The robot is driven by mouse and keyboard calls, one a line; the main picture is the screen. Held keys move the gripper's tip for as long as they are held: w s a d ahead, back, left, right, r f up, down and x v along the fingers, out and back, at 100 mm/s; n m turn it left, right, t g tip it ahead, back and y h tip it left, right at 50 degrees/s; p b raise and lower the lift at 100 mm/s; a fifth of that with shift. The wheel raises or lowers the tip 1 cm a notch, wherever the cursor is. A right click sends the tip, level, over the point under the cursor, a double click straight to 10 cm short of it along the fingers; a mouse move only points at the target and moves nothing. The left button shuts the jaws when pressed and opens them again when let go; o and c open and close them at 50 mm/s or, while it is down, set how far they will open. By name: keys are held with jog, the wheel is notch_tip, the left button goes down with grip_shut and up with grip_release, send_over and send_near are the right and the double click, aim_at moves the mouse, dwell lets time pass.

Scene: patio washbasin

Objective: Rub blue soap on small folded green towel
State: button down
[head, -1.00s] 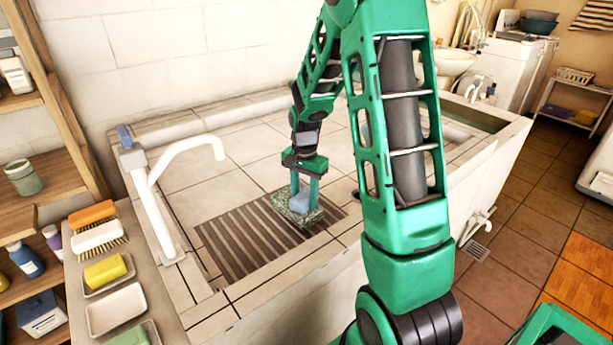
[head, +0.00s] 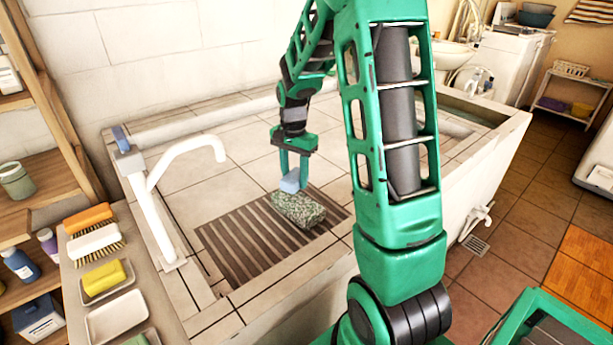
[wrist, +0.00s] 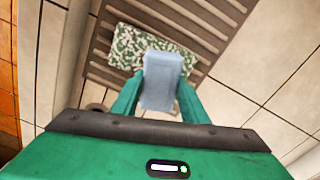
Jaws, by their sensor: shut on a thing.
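The blue soap (head: 291,182) is a pale blue block held between the two green fingers of my gripper (head: 291,176). The soap also shows in the wrist view (wrist: 161,80), with a finger on each side of it. The folded green towel (head: 298,210), mottled green and white, lies on the slatted drain grate. In the wrist view the towel (wrist: 128,47) is partly hidden behind the soap. The soap is at the towel's far edge in the head view; I cannot tell whether it touches the towel.
The slatted grate (head: 240,245) is set in the tiled washbasin top. A white faucet (head: 160,200) stands left of it. A ledge holds brushes (head: 92,238), yellow soap (head: 103,277) and an empty white dish (head: 116,317). The tiles behind the gripper are clear.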

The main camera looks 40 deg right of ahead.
jog(key=shift+r, duration=2.05)
